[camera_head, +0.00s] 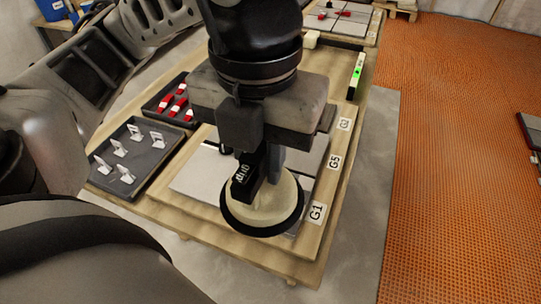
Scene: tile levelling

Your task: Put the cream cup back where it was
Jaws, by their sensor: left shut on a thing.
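The cream cup (263,208) is a round cream body with a wide black rim. It is over the grey tiles near the label G1 (317,212), at the front of the wooden board. My left gripper (262,178) points down from above and is shut on the upper part of the cup. The gripper hides the cup's top. I cannot tell whether the black rim touches the tile or hovers just above it. My right gripper is not in view.
A dark tray with white clips (121,153) lies to the left, and a tray with red pieces (177,104) lies behind it. A level with a green light (357,71) lies at the board's right side. Orange flooring (450,150) is at right.

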